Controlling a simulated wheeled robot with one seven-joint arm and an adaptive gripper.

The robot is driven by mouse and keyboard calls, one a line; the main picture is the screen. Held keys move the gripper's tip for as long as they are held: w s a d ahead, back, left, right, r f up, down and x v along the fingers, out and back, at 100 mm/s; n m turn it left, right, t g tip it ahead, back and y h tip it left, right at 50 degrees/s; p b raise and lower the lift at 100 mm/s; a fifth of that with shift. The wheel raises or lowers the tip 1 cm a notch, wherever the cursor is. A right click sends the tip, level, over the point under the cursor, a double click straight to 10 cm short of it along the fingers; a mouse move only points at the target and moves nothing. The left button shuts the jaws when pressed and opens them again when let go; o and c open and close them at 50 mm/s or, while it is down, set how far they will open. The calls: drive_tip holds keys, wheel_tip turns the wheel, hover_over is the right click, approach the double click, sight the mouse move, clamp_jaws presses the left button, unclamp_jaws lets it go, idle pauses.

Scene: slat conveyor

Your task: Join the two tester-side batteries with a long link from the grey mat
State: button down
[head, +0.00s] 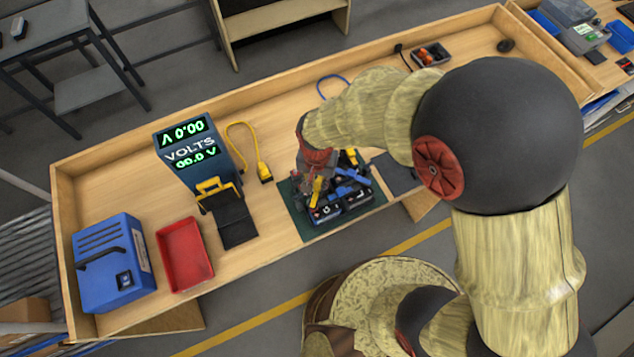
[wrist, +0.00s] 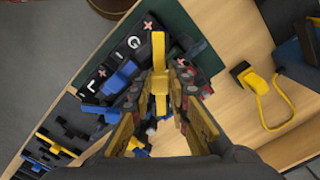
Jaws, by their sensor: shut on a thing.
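My gripper (head: 316,172) is over the batteries, its fingers shut on a yellow link (wrist: 159,48) that stands up between them in the wrist view. The black batteries (head: 329,212) sit on a green mat (head: 295,215); letters and red plus marks show on their tops in the wrist view (wrist: 128,48). A blue link (wrist: 121,76) lies across battery tops beside my fingers. The grey mat (head: 397,172) is right of the green mat, partly behind my arm; yellow and blue links (wrist: 52,144) lie at that side in the wrist view. My fingers hide the held link's lower end and its contact.
The tester (head: 190,155) with lit displays stands left of the batteries, a yellow-handled black item (head: 235,218) before it. A red tray (head: 184,254) and blue box (head: 112,262) are farther left. A yellow cable (head: 243,142) lies behind. The bench has a raised rim.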

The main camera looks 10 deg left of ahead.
drive_tip(key=shift+f+b, duration=0.75)
drive_tip(key=shift+f, duration=0.35)
drive_tip(key=c, duration=1.6)
unclamp_jaws()
wheel_tip(320, 180, up, 12)
drive_tip(key=s+d+t+b, duration=0.2)
drive_tip(key=d+b, duration=0.4)
drive_tip(key=d, duration=0.1)
drive_tip(key=s+d+n+t+b, duration=0.1)
drive_tip(key=s+d+b, duration=0.1)
drive_tip(key=d+b, duration=0.4)
drive_tip(key=s+d+r+t+b, duration=0.1)
drive_tip(key=s+d+t+b, duration=0.1)
drive_tip(key=d+b, duration=0.5)
drive_tip(key=shift+s+d+r+n+t, duration=0.1)
drive_tip(key=shift+s+d+n+t, duration=0.1)
drive_tip(key=shift+d, duration=0.55)
drive_tip(key=shift+s+d+n+t, duration=0.1)
drive_tip(key=shift+s+d, duration=0.1)
drive_tip(key=shift+d, duration=0.5)
